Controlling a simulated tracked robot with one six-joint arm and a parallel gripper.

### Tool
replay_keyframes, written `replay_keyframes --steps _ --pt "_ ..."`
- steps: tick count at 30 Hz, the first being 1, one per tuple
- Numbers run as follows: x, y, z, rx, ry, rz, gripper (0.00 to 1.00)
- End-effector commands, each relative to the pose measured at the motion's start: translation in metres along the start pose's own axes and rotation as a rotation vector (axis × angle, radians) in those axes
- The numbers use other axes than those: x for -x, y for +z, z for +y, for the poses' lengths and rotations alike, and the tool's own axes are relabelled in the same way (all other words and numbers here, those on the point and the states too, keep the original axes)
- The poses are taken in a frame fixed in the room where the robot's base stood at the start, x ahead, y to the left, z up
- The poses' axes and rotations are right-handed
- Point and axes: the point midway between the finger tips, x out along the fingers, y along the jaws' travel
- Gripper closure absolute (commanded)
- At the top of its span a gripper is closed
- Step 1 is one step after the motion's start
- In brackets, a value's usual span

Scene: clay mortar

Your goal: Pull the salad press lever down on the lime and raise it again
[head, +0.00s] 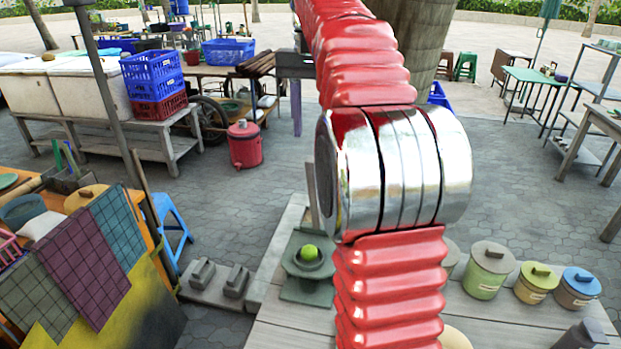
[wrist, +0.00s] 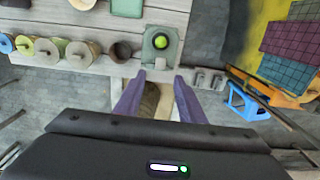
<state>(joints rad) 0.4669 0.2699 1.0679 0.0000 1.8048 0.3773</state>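The salad press is a grey-green block with a round cup (head: 305,289), on the wooden counter left of my red arm in the head view. A bright green lime (head: 310,253) sits in the cup. In the wrist view the press (wrist: 150,56) and lime (wrist: 161,43) lie just beyond my fingertips. A narrow grey upright piece (head: 313,190) behind the press, partly hidden by my arm, may be the lever; I cannot tell for sure. My gripper (wrist: 160,75) has its two purple fingers apart, with no object clearly held between them. It is hidden in the head view.
Lidded pots (head: 487,270) stand on the counter at right. Two small grey blocks (head: 236,281) lie left of the press. A blue stool (head: 172,225) and a table draped with cloths (head: 85,250) stand further left. Counter around the press is mostly clear.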

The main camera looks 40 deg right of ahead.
Motion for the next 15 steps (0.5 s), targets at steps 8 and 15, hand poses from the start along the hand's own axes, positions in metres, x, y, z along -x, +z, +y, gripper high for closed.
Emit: replay_keyframes --steps 8,15 --pt "-0.001 0.001 -0.001 0.002 0.0 0.0 0.64" --pt "-0.013 0.001 -0.001 0.003 0.0 -0.001 0.64"
